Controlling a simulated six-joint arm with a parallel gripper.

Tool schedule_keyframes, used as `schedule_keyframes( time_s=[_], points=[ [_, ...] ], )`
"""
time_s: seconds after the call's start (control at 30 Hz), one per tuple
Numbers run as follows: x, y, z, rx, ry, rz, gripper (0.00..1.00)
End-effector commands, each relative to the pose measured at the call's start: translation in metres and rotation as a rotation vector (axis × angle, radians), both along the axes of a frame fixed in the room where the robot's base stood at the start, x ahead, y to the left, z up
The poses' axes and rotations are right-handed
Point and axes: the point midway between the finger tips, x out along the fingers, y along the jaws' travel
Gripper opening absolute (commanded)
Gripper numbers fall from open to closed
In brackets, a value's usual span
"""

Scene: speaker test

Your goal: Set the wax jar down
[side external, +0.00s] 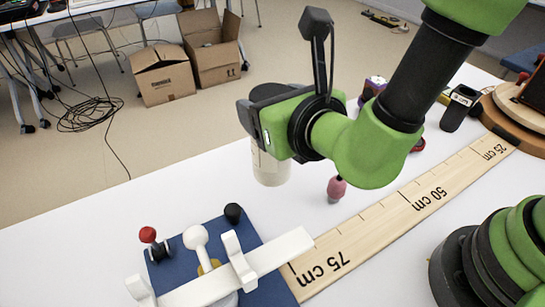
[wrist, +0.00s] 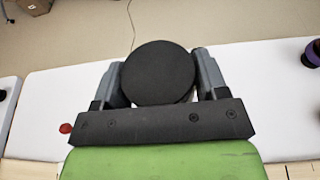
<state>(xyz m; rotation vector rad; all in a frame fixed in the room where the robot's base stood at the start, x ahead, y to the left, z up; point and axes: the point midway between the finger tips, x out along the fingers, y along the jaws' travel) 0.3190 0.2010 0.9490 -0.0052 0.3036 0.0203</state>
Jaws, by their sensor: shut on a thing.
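The wax jar (side external: 270,170) is a pale, cream-white cylinder in the side view. Its round black lid (wrist: 158,72) fills the middle of the wrist view. My gripper (side external: 260,118) is shut on the jar, with one grey finger on each side of the lid in the wrist view. The jar looks upright under my gripper. I cannot tell whether its base touches the white table (side external: 110,215) or is a little above it. The gripper hides the jar's upper part in the side view.
A wooden ruler (side external: 385,215) lies across the table. A pink peg-like object (side external: 336,188) stands between it and the jar. A blue board (side external: 180,272) with white lever parts is at front left. A black device (side external: 459,108) stands far right. Table left of the jar is clear.

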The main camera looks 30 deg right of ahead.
Motion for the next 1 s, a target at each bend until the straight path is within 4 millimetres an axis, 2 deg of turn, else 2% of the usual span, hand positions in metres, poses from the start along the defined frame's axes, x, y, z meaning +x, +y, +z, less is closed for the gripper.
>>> schedule_keyframes(
  time_s=[0.1,0.33,0.6,1.0],
  points=[
    [0.001,0.000,-0.017,0.000,-0.002,-0.003,0.00],
    [0.001,0.000,-0.032,0.002,-0.004,-0.005,0.00],
    [0.001,0.000,-0.064,0.003,-0.004,-0.005,0.00],
    [0.001,-0.001,-0.069,0.005,-0.005,-0.006,0.00]
  ],
)
